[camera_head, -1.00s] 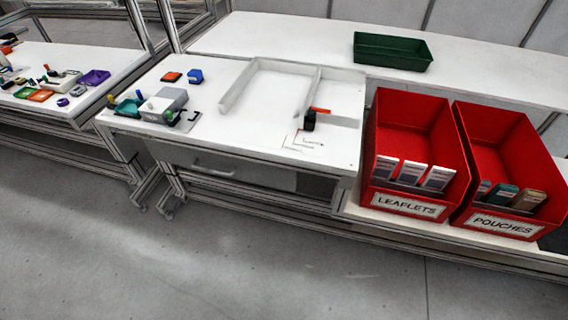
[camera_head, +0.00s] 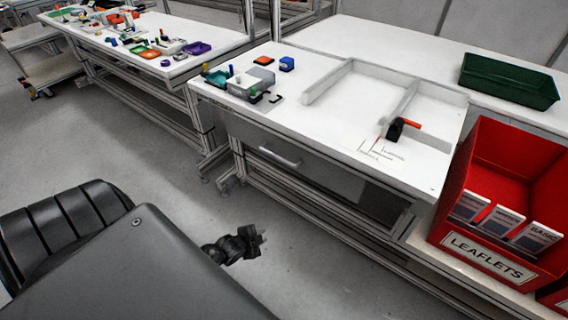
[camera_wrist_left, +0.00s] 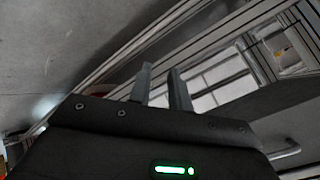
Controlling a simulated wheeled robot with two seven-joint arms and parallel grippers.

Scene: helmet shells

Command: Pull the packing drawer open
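The packing drawer (camera_head: 325,176) is a grey front under the white worktable, with a light bar handle (camera_head: 280,156). Its front looks level with the table frame, so the drawer appears closed. My left gripper (camera_head: 262,240) is in front of and below the handle, apart from it, over the floor. In the left wrist view its two fingers (camera_wrist_left: 162,88) stand apart with nothing between them. A bar that looks like the handle (camera_wrist_left: 286,151) shows there at the lower right, outside the fingers. My right gripper is not in view.
The worktable (camera_head: 325,128) carries a white divider frame, a black-and-red tool (camera_head: 400,128) and a grey box (camera_head: 252,84). A red leaflets bin (camera_head: 490,245) stands at the right, a green tray (camera_head: 510,82) behind. Floor in front of the drawer is clear apart from my arm.

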